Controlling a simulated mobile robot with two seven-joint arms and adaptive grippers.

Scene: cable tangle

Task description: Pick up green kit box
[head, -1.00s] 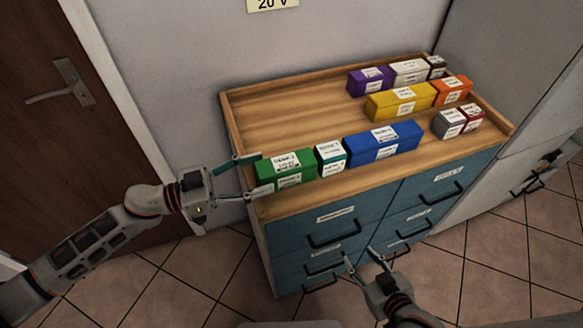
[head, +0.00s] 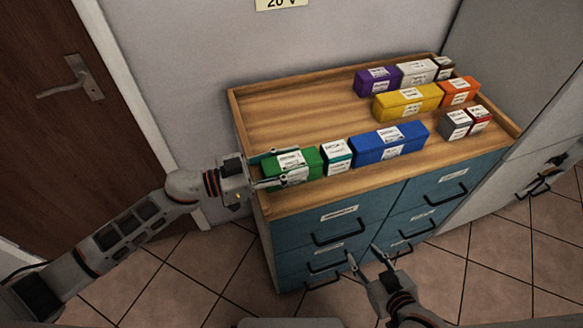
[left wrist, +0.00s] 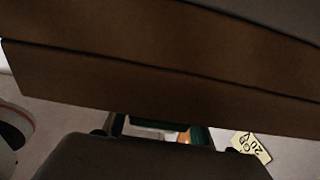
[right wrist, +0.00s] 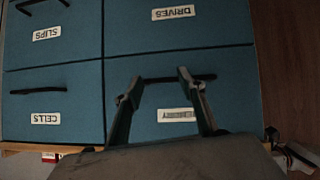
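The green kit box (head: 308,160) stands on the wooden top of the cabinet, at the front left, with a white label on it. My left gripper (head: 277,168) reaches it from the left. Its two fingers lie apart, one along the far side and one across the near side, with the box's left end between them. Contact on both sides is not clear. The left wrist view shows mostly a dark brown surface, and the box is hard to make out there. My right gripper (head: 364,258) is open and empty in front of the drawers; its fingers also show in the right wrist view (right wrist: 160,85).
Yellow (head: 408,101), purple (head: 377,80) and other boxes stand behind. The wooden top (head: 290,110) is bare at back left, with a raised rim.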

